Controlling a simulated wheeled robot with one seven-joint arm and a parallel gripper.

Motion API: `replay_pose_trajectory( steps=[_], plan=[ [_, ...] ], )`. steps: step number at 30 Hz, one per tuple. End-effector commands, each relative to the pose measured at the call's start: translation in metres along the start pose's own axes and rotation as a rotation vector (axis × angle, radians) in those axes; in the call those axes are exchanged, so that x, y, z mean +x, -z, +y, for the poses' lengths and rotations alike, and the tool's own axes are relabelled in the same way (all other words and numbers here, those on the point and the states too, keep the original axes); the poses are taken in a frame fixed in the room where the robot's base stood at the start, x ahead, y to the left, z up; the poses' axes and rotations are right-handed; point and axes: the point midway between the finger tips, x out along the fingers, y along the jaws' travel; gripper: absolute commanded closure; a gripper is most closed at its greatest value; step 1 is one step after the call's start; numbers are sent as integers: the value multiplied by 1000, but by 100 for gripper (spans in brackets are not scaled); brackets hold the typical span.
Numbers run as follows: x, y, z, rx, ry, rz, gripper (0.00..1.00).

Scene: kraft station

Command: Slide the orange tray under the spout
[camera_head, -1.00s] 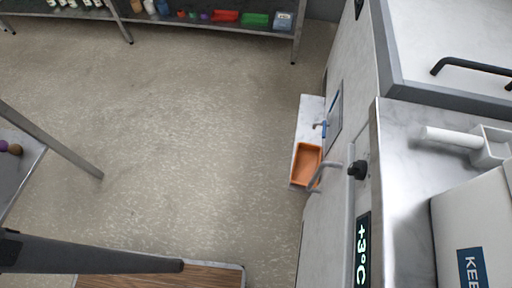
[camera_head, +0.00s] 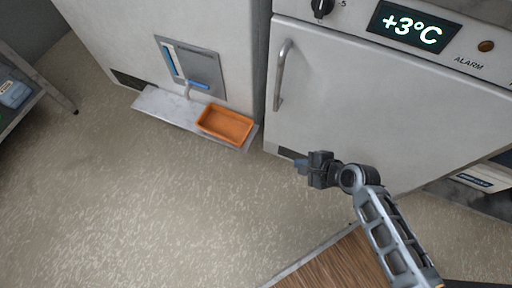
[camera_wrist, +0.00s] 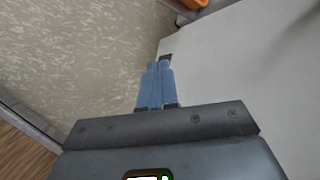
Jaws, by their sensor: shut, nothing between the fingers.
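The orange tray (camera_head: 225,124) sits on the right end of a low metal ledge (camera_head: 165,106) at the foot of a white cabinet. A corner of the orange tray (camera_wrist: 196,3) also shows at the top of the wrist view. The spout (camera_head: 188,90), with a blue handle, juts from a grey panel to the left of the tray. The tray is beside the spout, not beneath it. My gripper (camera_head: 301,166) is to the right of the tray and apart from it. In the wrist view its blue fingers (camera_wrist: 158,85) are together and empty.
A white fridge door with a curved handle (camera_head: 282,75) stands right of the tray, under a +3°C display (camera_head: 413,27). A wooden-topped surface (camera_head: 335,265) is at the bottom. The floor (camera_head: 150,200) in front of the ledge is clear. A shelf (camera_head: 30,95) stands far left.

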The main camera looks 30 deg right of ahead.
Motion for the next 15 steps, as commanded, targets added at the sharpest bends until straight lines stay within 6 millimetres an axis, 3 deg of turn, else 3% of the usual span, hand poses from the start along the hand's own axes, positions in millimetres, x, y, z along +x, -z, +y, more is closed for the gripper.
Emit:
replay_pose_trajectory(
  steps=[1, 6, 9, 15],
  plan=[
    [35, 7, -5, 118, -23, -30, 100],
    [89, 6, -29, 453, -121, -123, 100],
    [105, 2, -41, 579, -166, -160, 100],
    [118, -2, -51, 679, -207, -189, 100]
  ],
)
